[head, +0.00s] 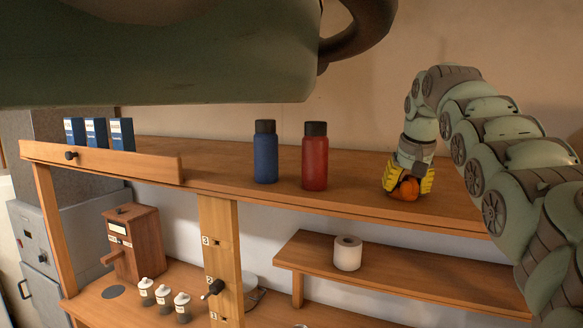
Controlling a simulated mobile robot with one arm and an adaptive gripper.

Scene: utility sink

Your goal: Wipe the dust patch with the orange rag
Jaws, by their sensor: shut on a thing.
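The orange rag (406,189) is a small bunched bundle at the right part of the long upper wooden shelf. My gripper (407,184), with yellow fingers, points down and is shut on the rag. The rag is at the shelf's surface; I cannot tell whether it presses on it. I cannot make out a dust patch in this view. The gripper and rag hide part of the shelf behind and under them.
A red bottle (315,158) and a blue bottle (265,155) stand left of my gripper on the upper shelf (220,170). Blue boxes (95,133) stand at its left end. A paper roll (347,253) sits on the lower shelf (400,288). The shelf between red bottle and gripper is clear.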

